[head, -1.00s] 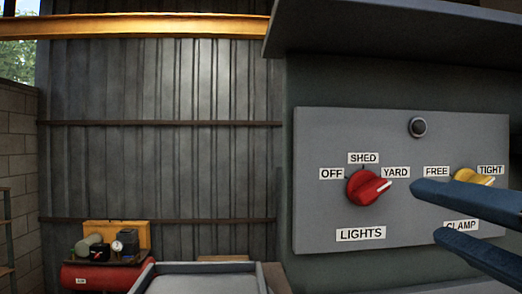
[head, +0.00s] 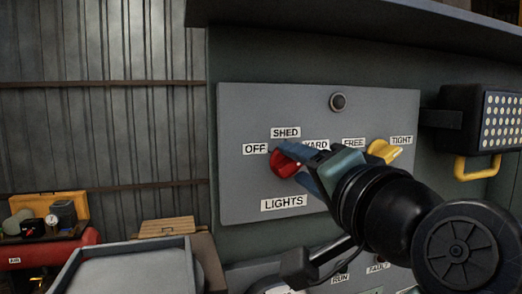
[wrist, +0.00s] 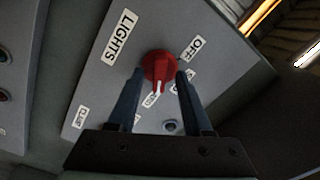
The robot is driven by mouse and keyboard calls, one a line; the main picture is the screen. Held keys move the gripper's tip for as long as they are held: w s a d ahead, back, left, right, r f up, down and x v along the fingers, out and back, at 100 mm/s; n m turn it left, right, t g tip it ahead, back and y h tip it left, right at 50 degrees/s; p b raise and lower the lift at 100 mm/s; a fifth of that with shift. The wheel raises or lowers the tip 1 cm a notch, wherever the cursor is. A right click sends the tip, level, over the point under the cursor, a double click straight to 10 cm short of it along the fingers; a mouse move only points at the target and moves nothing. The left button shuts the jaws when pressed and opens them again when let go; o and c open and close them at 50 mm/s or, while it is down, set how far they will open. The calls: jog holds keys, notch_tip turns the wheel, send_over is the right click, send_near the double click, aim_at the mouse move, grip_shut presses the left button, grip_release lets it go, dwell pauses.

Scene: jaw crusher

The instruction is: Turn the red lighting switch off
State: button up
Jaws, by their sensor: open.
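The red lighting switch (head: 282,166) is a round knob on the grey panel (head: 240,110), above the LIGHTS label and among the OFF, SHED and YARD labels. In the wrist view the red knob (wrist: 158,64) shows its white pointer line toward the YARD label (wrist: 152,99). My gripper (head: 296,164) is at the knob with its blue fingers open, one on each side. In the wrist view my gripper (wrist: 159,74) has its fingertips beside the knob, and I cannot tell if either touches it. In the head view the fingers hide part of the knob and the YARD label.
A yellow clamp knob (head: 383,151) sits close right of my gripper on the same panel. A black button (head: 339,102) is above. A lamp box (head: 490,120) with a yellow handle juts out at right. A grey tray (head: 125,268) stands at lower left.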

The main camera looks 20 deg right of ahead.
jog(key=shift+w+f, duration=0.1)
jog(key=shift+w, duration=0.25)
grip_shut()
